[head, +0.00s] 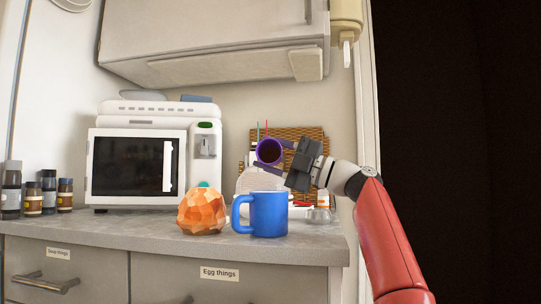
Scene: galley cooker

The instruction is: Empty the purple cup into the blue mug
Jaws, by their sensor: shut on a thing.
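The purple cup (257,152) is up in the air, tilted so that its open mouth faces the camera. Its inside looks dark brown; I cannot tell how much is in it. My gripper (274,155) is shut on the purple cup from the right side. The blue mug (269,214) stands upright on the counter below the cup, with its handle to the left. The cup is above the mug and apart from it. The inside of the mug is hidden from this low angle, and I see no stream between the two.
An orange faceted object (202,212) stands just left of the mug on the grey counter (110,225). A white microwave (206,175) is behind it. Several jars (48,192) stand far left. A wicker basket (313,143) is behind my gripper. A cabinet (210,35) hangs above.

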